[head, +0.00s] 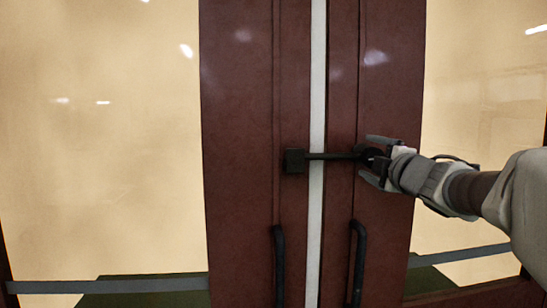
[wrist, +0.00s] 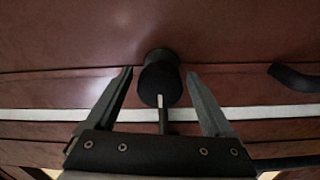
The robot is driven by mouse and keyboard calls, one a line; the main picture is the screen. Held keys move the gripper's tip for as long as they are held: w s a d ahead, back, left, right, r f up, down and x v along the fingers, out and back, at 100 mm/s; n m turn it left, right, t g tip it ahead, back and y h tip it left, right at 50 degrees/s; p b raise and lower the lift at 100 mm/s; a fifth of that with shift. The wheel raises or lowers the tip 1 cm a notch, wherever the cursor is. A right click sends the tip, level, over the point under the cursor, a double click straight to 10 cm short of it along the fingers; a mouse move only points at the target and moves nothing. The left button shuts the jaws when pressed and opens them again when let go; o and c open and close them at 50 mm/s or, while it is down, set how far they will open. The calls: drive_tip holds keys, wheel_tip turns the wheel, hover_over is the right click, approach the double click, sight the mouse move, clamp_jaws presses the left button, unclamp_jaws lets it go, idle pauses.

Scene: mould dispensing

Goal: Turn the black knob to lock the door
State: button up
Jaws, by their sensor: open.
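The black knob (wrist: 159,80) is a round cylinder on the dark red door, and it sits between my gripper's two fingers in the wrist view. My gripper (wrist: 160,77) is open, with a gap between each finger and the knob. In the head view my gripper (head: 373,158) is around the knob, which it partly hides. A thin black bar (head: 332,156) runs level from the knob across the pale door gap to a black square block (head: 294,161) on the left door leaf (head: 240,120). The knob is on the right door leaf (head: 395,90).
Two upright black handles, the left one (head: 279,265) and the right one (head: 357,262), stand out below the bar. Large glazed panels with grey low rails flank the doors. The door face above the bar is clear.

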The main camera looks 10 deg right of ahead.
drive_tip(key=s+p, duration=0.2)
drive_tip(key=s, duration=1.5)
drive_tip(key=shift+s+d+f, duration=0.2)
drive_tip(key=shift+s+d, duration=0.05)
drive_tip(key=s+a+f+m+g+p, duration=0.8)
drive_tip(key=s+a+f+m+g, duration=0.4)
drive_tip(key=f+m, duration=0.4)
drive_tip(key=shift+s+a+m+g+h, duration=0.3)
drive_tip(key=shift+s+a+m+g, duration=0.15)
drive_tip(key=shift+a, duration=0.8)
